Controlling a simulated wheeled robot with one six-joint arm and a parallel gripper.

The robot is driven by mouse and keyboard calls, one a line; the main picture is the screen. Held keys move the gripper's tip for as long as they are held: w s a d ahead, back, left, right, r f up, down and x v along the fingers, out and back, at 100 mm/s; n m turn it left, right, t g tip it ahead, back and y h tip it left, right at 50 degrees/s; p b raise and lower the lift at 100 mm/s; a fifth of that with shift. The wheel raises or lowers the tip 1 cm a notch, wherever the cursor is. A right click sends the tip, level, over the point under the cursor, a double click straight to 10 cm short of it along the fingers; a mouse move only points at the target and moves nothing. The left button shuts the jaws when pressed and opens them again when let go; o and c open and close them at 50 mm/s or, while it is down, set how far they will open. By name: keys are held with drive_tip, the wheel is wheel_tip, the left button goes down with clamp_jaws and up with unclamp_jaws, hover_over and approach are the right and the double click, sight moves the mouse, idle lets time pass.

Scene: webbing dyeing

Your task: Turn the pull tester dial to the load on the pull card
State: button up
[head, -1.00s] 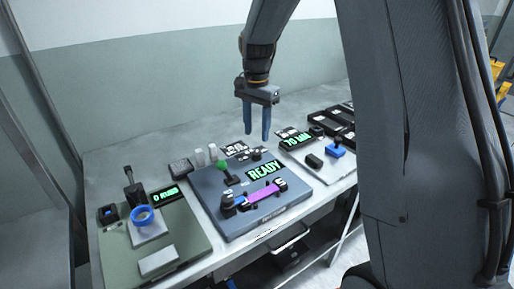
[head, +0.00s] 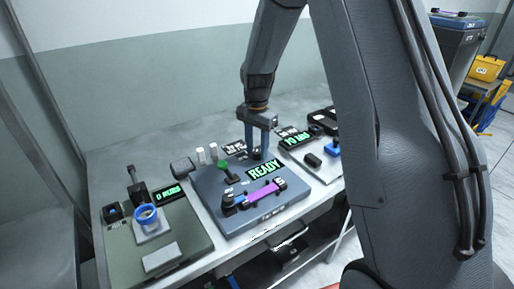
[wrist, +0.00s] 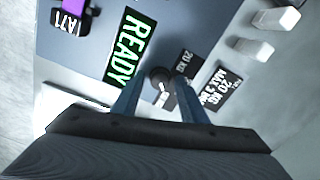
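The pull tester (head: 285,203) is a blue-grey unit with a green READY display (head: 265,169) and a purple strap (head: 263,193) across it. Its dial (wrist: 160,77) is a small dark round knob near the display in the wrist view. My gripper (head: 256,154) points down over the dial; in the wrist view its fingers (wrist: 158,86) stand apart, one on each side of the knob. I cannot tell whether they touch it. The pull card (wrist: 223,91) is black with white print, "20 KG" and a partly readable "MAX 2 MIN".
A green-lever handle (head: 225,167) stands left of the dial. Pale blocks (head: 207,154) stand behind the tester. A green-grey unit with a blue ring (head: 147,215) is at left; another unit with a green display (head: 297,139) is at right. The back left tabletop is clear.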

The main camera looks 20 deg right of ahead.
drive_tip(key=c, duration=0.8)
drive_tip(key=shift+c, duration=0.2)
drive_tip(key=shift+n, duration=0.4)
drive_tip(key=n, duration=0.3)
drive_tip(key=shift+r+n, duration=0.1)
drive_tip(key=shift+n, duration=0.3)
drive_tip(key=n, duration=0.4)
drive_tip(key=shift+p, duration=0.35)
drive_tip(key=n, duration=0.9)
drive_tip(key=shift+w, duration=0.1)
drive_tip(key=shift+n, duration=0.3)
